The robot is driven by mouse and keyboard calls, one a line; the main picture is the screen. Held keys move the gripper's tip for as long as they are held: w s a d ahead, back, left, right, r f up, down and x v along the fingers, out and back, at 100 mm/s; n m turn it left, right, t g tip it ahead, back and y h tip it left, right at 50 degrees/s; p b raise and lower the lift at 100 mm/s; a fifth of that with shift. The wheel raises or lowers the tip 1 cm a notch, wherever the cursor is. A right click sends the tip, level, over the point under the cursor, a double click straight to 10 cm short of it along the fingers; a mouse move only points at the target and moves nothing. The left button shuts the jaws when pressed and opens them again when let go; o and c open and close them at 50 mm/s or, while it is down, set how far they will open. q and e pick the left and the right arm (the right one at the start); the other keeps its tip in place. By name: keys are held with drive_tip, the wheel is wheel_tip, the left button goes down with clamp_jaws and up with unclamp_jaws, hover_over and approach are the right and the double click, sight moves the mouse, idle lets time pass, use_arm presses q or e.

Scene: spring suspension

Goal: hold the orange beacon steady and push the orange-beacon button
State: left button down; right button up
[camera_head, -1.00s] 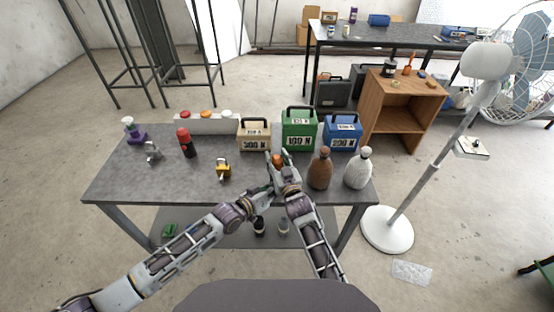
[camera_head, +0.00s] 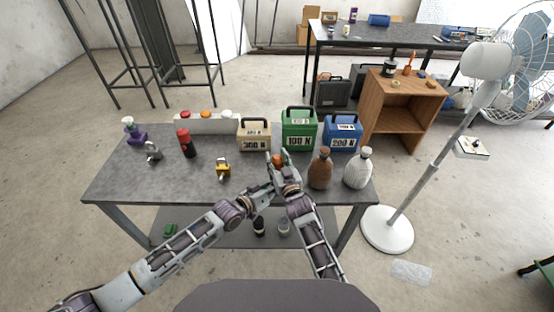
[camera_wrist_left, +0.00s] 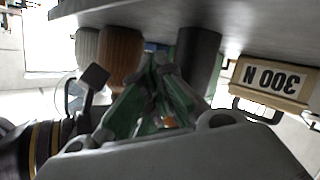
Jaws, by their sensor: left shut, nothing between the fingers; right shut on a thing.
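The orange beacon (camera_head: 277,159) shows as an orange top over the table, in front of the tan case. My right gripper (camera_head: 279,171) is shut on it and hides its lower part. My left gripper (camera_head: 268,186) is shut and empty, close beside the right gripper on its left. In the left wrist view, which is upside down, the left gripper's green fingers (camera_wrist_left: 154,72) are together beside a dark upright cylinder (camera_wrist_left: 198,58), probably the beacon's body. I cannot tell whether they touch it. The beacon's button is not clearly visible.
A tan 300 N case (camera_head: 254,136), green 100 N case (camera_head: 299,130) and blue 200 N case (camera_head: 342,132) stand behind. Brown (camera_head: 320,170) and white (camera_head: 358,169) bottles stand right. A yellow padlock-like object (camera_head: 223,169) stands left. The table's (camera_head: 185,182) left front is clear.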

use_arm(q)
drive_tip(key=shift+s, duration=0.15)
idle(0.8)
drive_tip(key=shift+s, duration=0.35)
drive_tip(key=shift+s, duration=2.95)
use_arm(e)
drive_tip(key=o, duration=1.2)
drive_tip(key=shift+s+d, duration=0.1)
drive_tip(key=shift+s, duration=0.1)
drive_tip(key=shift+v, duration=5.8)
